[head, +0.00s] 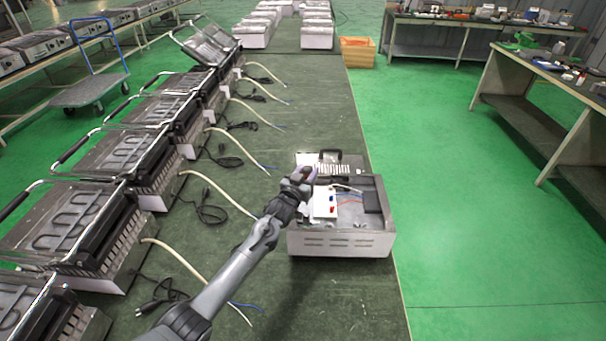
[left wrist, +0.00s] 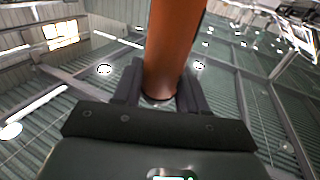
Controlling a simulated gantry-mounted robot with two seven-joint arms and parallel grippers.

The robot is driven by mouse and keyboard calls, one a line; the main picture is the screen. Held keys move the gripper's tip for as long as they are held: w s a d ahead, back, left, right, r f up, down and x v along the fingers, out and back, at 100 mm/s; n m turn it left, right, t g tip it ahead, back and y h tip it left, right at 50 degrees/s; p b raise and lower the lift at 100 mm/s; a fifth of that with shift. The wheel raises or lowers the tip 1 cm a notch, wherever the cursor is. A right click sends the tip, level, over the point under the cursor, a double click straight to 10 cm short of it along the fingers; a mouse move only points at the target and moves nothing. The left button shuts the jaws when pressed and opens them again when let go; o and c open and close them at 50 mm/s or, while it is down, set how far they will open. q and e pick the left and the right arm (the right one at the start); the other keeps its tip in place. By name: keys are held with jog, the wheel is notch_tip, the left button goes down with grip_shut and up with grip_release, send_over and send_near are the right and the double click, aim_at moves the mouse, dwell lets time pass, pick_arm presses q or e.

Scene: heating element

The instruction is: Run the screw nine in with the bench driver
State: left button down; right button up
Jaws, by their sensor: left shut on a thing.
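My left gripper (head: 299,182) is above the left rear part of an open metal housing (head: 340,243) on the bench. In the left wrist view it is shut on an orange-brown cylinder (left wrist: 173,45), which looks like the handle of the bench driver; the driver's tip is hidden. Inside the housing are a white panel (head: 323,206) with small red and blue parts, thin wires and a black block (head: 371,201). Screw nine is too small to make out. My right gripper is not in view.
A row of grill units (head: 90,215) with loose cables lines the left of the green bench (head: 345,300). The bench front is clear. An orange crate (head: 357,52) and side tables stand farther back.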

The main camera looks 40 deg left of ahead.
pick_arm(q)
jog(key=shift+s+a+r, duration=0.1)
dwell(0.3)
jog(key=shift+f+b, duration=1.6)
jog(key=shift+f, duration=1)
